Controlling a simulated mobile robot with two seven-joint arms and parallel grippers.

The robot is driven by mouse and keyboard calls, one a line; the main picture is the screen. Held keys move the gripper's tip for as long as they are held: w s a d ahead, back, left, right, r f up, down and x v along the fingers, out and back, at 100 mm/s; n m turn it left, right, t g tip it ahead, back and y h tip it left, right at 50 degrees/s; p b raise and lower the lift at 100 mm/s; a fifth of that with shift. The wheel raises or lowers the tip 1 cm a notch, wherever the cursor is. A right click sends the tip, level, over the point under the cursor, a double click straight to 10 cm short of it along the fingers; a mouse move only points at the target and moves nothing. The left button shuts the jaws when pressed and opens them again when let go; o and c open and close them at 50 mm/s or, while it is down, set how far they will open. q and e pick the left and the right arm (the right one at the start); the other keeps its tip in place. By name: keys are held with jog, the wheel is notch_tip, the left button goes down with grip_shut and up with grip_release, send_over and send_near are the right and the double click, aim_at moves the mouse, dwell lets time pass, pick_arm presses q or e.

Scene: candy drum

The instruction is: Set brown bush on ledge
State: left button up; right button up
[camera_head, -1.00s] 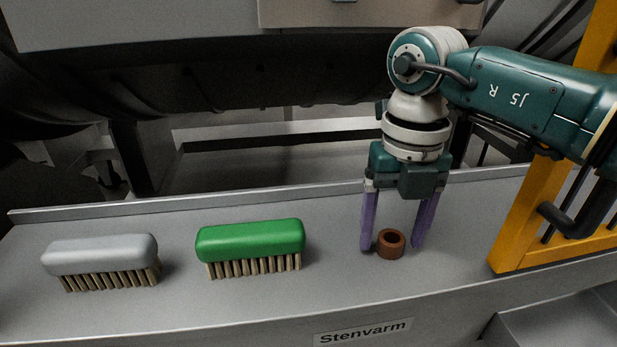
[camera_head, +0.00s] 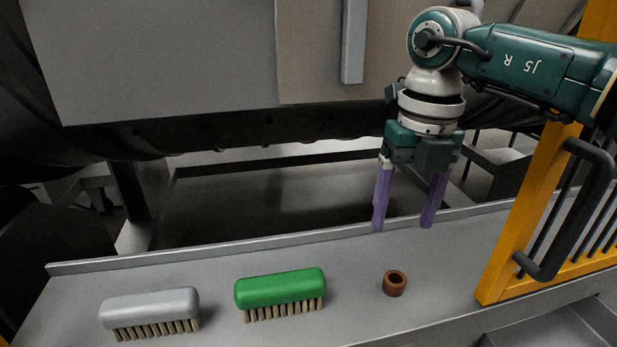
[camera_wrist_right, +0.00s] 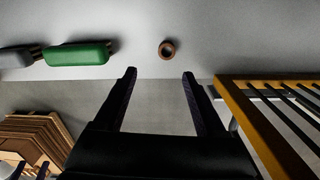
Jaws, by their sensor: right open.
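The brown bush (camera_head: 395,283), a short ring with its hole facing up, stands on the grey ledge (camera_head: 350,300) between the green brush and the yellow gate. My right gripper (camera_head: 402,229) is open and empty, with its purple fingers pointing down above the back of the ledge. It is apart from the bush. In the right wrist view, the bush (camera_wrist_right: 168,50) shows whole beyond the open fingertips (camera_wrist_right: 160,74), with nothing touching it.
A green brush (camera_head: 280,290) and a grey brush (camera_head: 150,310) lie bristles down on the ledge, left of the bush. A yellow gate (camera_head: 530,220) with a black handle (camera_head: 585,210) stands at the right. The dark drum is behind the ledge.

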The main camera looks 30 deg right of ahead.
jog(key=w+a+r+n+t+y, duration=0.15)
jog(key=a+y, duration=0.25)
jog(key=a, duration=0.5)
jog(key=w+a+r+t+y, duration=0.1)
jog(key=w+a+t+y, duration=0.2)
jog(key=a, duration=0.6)
jog(key=a+r+m+t+y, duration=0.35)
jog(key=r+m+t, duration=0.7)
jog(key=r, duration=0.45)
jog(key=d+f+m+t+h, duration=0.1)
jog(key=d+m+t+h, duration=0.3)
jog(key=d+m+h, duration=0.7)
jog(key=s+d+f+m+g+h, duration=0.35)
jog(key=s+f+m+g, duration=0.25)
jog(key=s+f+m, duration=0.3)
jog(key=s+a+f+g+y, duration=0.2)
jog(key=s+f+g, duration=0.2)
jog(key=s, duration=0.4)
jog(key=s+a+f+m+g+y, duration=0.1)
jog(key=s+f+g, duration=0.4)
jog(key=s, duration=0.3)
jog(key=shift+s+a+f+g+y, duration=0.3)
jog(key=shift+s+a+f+y, duration=0.1)
jog(key=shift+f, duration=0.2)
